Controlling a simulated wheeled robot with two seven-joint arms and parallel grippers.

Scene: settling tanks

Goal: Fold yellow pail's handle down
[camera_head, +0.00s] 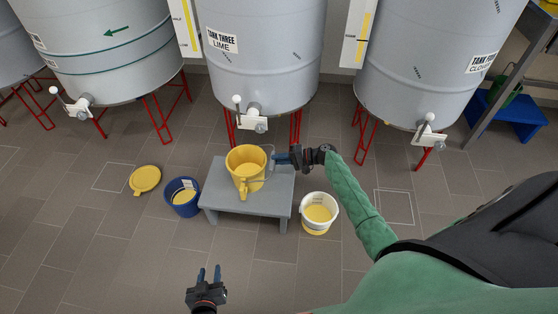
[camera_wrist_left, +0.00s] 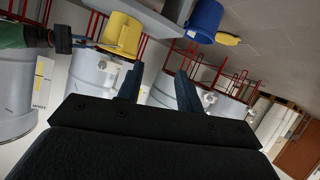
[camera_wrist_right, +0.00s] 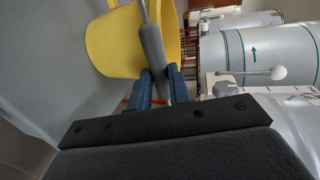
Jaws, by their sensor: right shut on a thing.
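The yellow pail (camera_head: 247,177) stands upright on a low grey stool (camera_head: 215,195), with a yellow lug on its near side. It also shows in the left wrist view (camera_wrist_left: 121,36) and the right wrist view (camera_wrist_right: 113,45). Its wire handle has a grey grip (camera_wrist_right: 151,48). My right gripper (camera_head: 281,158) is at the pail's right side, shut on the handle's grip, which runs between its fingers in the right wrist view. The handle leans out to the right of the rim. My left gripper (camera_head: 209,273) is open and empty, in front of the stool and apart from the pail.
A blue pail (camera_head: 182,197) stands left of the stool, and a white pail (camera_head: 319,214) stands right of it. A yellow lid (camera_head: 145,179) lies farther left. Grey tanks (camera_head: 262,60) with valves stand behind. The floor in front of the stool is mostly clear.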

